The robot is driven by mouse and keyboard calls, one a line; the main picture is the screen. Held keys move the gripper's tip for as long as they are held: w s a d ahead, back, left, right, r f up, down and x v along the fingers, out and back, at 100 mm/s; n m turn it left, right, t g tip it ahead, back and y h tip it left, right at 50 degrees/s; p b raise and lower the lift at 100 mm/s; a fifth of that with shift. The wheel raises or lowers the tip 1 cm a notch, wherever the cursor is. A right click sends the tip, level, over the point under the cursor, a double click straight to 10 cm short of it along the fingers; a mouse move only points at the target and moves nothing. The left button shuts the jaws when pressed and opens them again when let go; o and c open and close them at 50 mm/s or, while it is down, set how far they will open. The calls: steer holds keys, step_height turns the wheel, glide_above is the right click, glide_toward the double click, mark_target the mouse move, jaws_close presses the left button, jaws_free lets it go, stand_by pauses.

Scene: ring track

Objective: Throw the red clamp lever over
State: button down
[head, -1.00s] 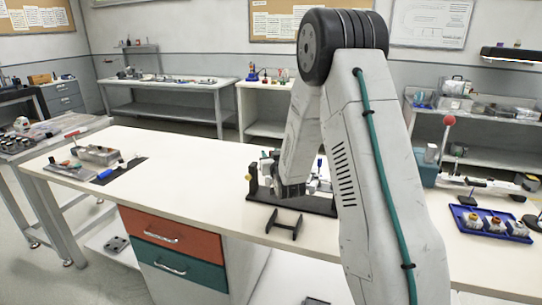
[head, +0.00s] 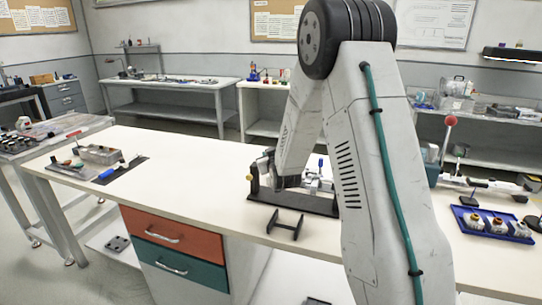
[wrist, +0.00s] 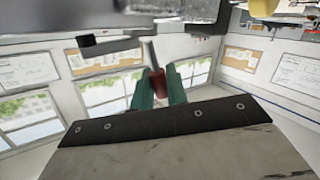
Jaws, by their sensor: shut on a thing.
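In the wrist view my gripper (wrist: 160,78) has its two teal fingers closed on a red lever handle (wrist: 157,84). A thin grey rod (wrist: 152,54) runs from the handle up towards dark and metallic parts at the top of the picture. In the head view my forearm reaches down to a black fixture base (head: 318,206) on the cream workbench. The fingers and the red handle cannot be made out there.
A small black stand (head: 285,224) is at the bench's front edge. A red-knobbed lever (head: 450,121) and a blue tray (head: 490,224) with several parts are on the right. The bench between is clear.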

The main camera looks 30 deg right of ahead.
steer(key=n+g, duration=0.1)
steer(key=w+a+n+g, duration=0.1)
steer(key=shift+f+n, duration=0.3)
steer(key=shift+w+a+f+n+g+h, duration=0.15)
steer(key=shift+w+f+n+g+h, duration=0.15)
steer(key=shift+n+g, duration=0.35)
steer(key=shift+w+a+f+n+g+h, duration=0.15)
steer(key=shift+f+n+g+h, duration=0.2)
steer(key=shift+n+g, duration=0.25)
steer(key=c, duration=1.5)
jaws_free()
steer(key=shift+o, duration=0.2)
steer(key=shift+d, duration=0.1)
